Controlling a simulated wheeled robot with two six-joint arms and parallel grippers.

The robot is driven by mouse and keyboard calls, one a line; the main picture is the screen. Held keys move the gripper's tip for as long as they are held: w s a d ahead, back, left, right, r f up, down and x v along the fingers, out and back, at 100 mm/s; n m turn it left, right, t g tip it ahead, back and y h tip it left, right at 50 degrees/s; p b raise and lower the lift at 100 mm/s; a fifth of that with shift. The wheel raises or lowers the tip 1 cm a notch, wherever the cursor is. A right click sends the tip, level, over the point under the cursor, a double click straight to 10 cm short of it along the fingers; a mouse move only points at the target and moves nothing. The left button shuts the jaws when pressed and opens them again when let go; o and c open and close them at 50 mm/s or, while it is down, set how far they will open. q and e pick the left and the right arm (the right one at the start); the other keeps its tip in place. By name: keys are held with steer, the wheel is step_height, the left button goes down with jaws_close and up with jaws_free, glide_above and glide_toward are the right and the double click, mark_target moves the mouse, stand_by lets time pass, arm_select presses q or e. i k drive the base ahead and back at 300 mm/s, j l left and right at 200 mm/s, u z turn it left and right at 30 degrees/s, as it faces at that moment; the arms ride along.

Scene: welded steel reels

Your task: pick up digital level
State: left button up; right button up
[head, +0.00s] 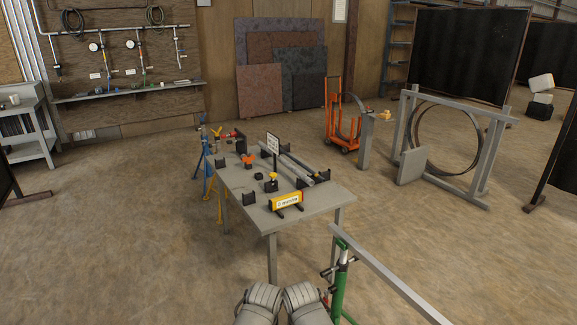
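The digital level is most likely the yellow bar-shaped tool (287,201) with a pale label and red at its right end. It lies near the front edge of the grey work table (240,190), with small dark supports at its underside. Neither of my grippers shows in the head view. Only two rounded grey parts, which look like my arm links, show at the bottom middle, well short of the table.
The table also bears dark blocks, a small sign (273,144), long metal bars and a yellow-topped item (271,178). A green stand (341,280) with a grey rail (390,275) stands at the front right. An orange cart (340,118) stands behind.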

mark_target(287, 200)
steer(key=i+j+z, duration=0.2)
steer(key=i+j, duration=0.15)
steer(key=i, duration=0.15)
steer(key=i+j+z, duration=0.15)
steer(key=i+j, duration=0.25)
steer(key=i+j+z, duration=0.2)
steer(key=i+j, duration=0.25)
steer(key=i+j+z, duration=0.2)
steer(key=i+j, duration=0.25)
steer(key=i+j+z, duration=0.15)
steer(key=i+j, duration=0.2)
steer(key=j, duration=0.3)
